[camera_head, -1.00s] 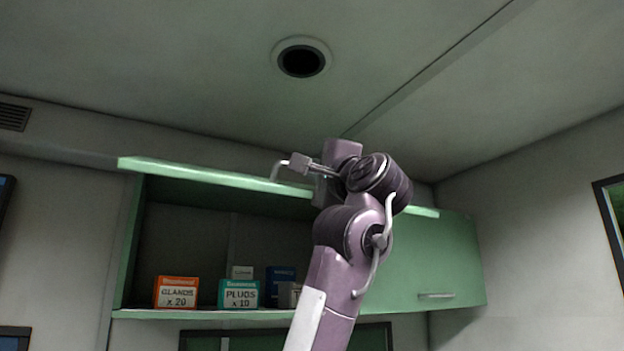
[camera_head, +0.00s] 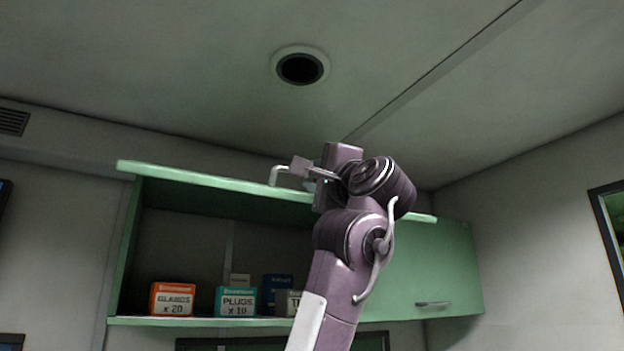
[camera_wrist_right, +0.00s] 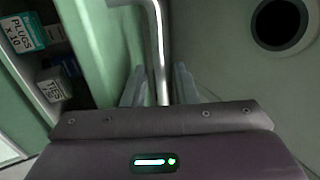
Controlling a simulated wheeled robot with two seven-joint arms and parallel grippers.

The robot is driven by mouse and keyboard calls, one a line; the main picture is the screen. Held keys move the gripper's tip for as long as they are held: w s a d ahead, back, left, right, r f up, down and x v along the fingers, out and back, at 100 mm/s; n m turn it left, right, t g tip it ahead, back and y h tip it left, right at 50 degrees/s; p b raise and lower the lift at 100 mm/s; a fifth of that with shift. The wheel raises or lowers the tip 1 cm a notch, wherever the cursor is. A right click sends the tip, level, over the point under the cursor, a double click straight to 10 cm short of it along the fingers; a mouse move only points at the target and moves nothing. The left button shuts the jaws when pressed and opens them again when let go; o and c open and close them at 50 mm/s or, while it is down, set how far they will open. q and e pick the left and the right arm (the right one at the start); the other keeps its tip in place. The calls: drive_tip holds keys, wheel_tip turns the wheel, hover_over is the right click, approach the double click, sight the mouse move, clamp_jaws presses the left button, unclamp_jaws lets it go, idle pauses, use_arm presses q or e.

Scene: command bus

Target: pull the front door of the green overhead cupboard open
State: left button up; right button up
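The green overhead cupboard (camera_head: 120,270) is on the back wall. Its front door (camera_head: 215,182) is swung up and stands out nearly level at the top of the left bay, which is open to view. The door's bent metal handle (camera_head: 279,172) sticks up near my right gripper (camera_head: 300,167). In the right wrist view the handle bar (camera_wrist_right: 158,45) runs down between the two fingers of my right gripper (camera_wrist_right: 160,85). A narrow gap shows on each side, so the fingers look open around the bar. My left gripper is in neither view.
Inside the bay stand an orange box (camera_head: 172,299), a teal PLUGS box (camera_head: 236,301) and several others. A closed green door with a handle (camera_head: 433,304) is on the right. The ceiling with a round vent (camera_head: 300,68) is close above my arm.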

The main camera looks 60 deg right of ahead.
drive_tip(key=b+v, duration=0.3)
drive_tip(key=v, duration=0.3)
drive_tip(key=shift+s+a+f, duration=0.15)
drive_tip(key=shift+s, duration=0.05)
drive_tip(key=shift+w, duration=0.1)
